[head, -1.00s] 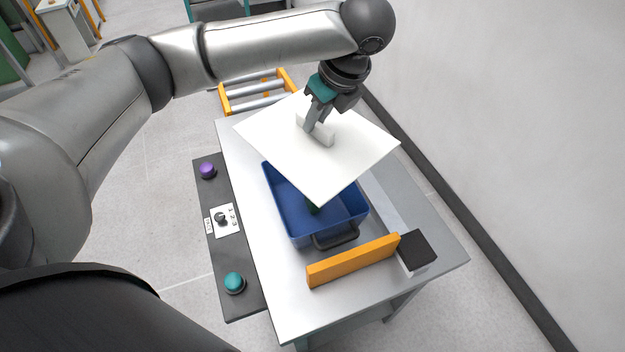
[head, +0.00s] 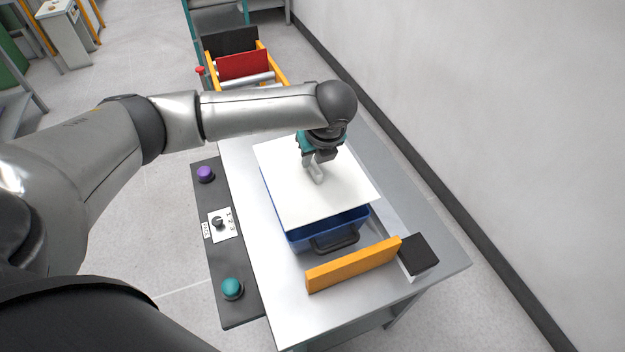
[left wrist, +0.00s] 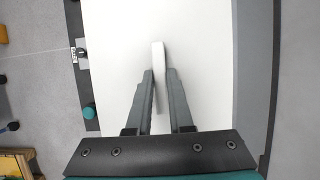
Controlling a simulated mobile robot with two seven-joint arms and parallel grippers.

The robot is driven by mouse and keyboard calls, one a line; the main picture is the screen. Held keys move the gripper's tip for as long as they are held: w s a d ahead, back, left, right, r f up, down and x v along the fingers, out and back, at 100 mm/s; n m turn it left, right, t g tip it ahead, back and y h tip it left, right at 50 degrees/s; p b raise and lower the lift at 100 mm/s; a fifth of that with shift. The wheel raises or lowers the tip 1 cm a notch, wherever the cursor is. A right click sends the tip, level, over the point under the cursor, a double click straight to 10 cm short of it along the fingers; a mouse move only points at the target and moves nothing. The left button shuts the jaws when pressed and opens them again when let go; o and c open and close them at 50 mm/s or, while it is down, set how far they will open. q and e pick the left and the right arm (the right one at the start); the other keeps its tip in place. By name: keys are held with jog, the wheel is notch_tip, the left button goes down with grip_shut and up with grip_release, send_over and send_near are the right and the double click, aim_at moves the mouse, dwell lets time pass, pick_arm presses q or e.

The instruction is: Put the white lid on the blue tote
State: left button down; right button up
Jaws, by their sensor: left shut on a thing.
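The white lid (head: 310,205) is a flat panel with a raised handle in its middle. My left gripper (head: 314,168) is shut on that handle; in the left wrist view the fingers (left wrist: 160,85) pinch the handle from both sides. The lid covers most of the blue tote (head: 340,228), which stands on the metal table. The tote's front end, with part of its opening and a dark handle, shows past the lid's near edge. I cannot tell whether the lid touches the rim. My right gripper is not seen.
An orange bar (head: 353,265) and a black block (head: 418,254) are at the table's near end. A dark panel (head: 222,240) with a purple button, a dial and a teal button runs along the left side. A roller conveyor (head: 247,80) lies beyond, and a wall is at right.

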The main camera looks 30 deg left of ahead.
aim_at(313, 177)
pick_arm(q)
notch_tip(313, 177, down, 6)
jog(key=shift+f+b, duration=0.2)
jog(key=shift+b, duration=0.45)
jog(key=shift+r, duration=0.1)
jog(key=c, duration=0.8)
grip_release()
jog(key=p+v, duration=0.3)
jog(key=v, duration=0.9)
